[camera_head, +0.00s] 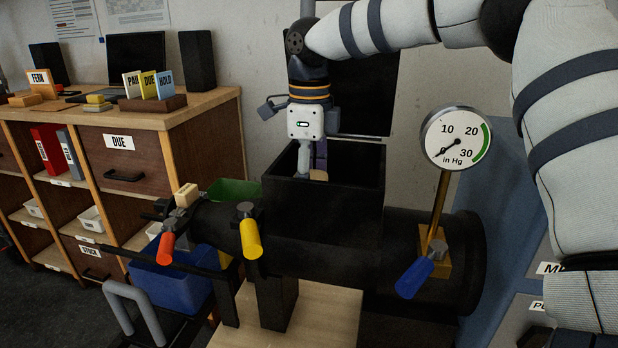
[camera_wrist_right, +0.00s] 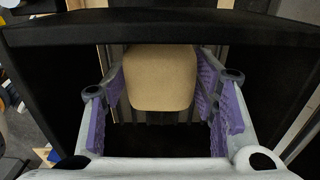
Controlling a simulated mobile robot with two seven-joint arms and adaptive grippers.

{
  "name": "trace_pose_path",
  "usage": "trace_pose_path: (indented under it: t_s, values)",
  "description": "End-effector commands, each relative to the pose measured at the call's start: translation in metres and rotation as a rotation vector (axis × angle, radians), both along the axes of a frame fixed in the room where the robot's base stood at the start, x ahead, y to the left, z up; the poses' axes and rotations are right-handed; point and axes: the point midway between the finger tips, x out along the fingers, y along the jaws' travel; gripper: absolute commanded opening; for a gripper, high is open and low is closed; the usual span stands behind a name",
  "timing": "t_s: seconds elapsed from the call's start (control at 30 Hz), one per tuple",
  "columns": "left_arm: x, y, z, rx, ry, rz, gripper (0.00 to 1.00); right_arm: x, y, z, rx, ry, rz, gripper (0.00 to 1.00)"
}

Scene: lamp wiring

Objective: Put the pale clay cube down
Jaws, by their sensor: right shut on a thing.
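The pale clay cube (camera_wrist_right: 160,78) is between the purple pads of my right gripper (camera_wrist_right: 165,95) in the right wrist view. My right gripper is shut on it. In the head view the cube (camera_head: 318,175) shows as a small tan patch at the fingertips of my right gripper (camera_head: 312,168). The gripper points down inside the open-topped black box (camera_head: 325,208) on the dark cylinder. The box's front wall hides what is beneath the cube, so I cannot tell whether it touches the floor. My left gripper is not in view.
A gauge (camera_head: 455,139) on a brass stem stands right of the box. Valves with orange (camera_head: 167,243), yellow (camera_head: 251,238) and blue (camera_head: 414,278) handles line the cylinder. A blue bin (camera_head: 172,285) is at the left. The box walls closely surround my right gripper.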

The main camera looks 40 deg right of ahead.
Motion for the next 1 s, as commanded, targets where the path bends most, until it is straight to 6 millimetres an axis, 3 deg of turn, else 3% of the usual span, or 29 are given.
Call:
trace_pose_path:
  t_s: [0.13,0.17,0.23,0.57,0.8,1.0]
  values:
    - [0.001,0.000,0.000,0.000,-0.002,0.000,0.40,0.000,0.000,-0.002,0.000,0.000,0.000,0.00]
    - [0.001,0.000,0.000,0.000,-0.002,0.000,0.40,0.000,0.000,-0.002,-0.001,0.001,0.000,0.57]
    - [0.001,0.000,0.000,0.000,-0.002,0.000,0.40,0.000,0.000,-0.002,-0.001,0.001,0.000,0.73]
    - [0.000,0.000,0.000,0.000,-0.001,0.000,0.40,0.000,0.000,0.001,-0.001,0.001,-0.001,0.73]
    - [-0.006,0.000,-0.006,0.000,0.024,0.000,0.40,0.001,0.000,0.046,0.000,0.001,-0.001,0.73]
    - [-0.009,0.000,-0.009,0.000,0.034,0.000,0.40,0.000,0.000,0.072,-0.001,0.004,-0.001,0.73]
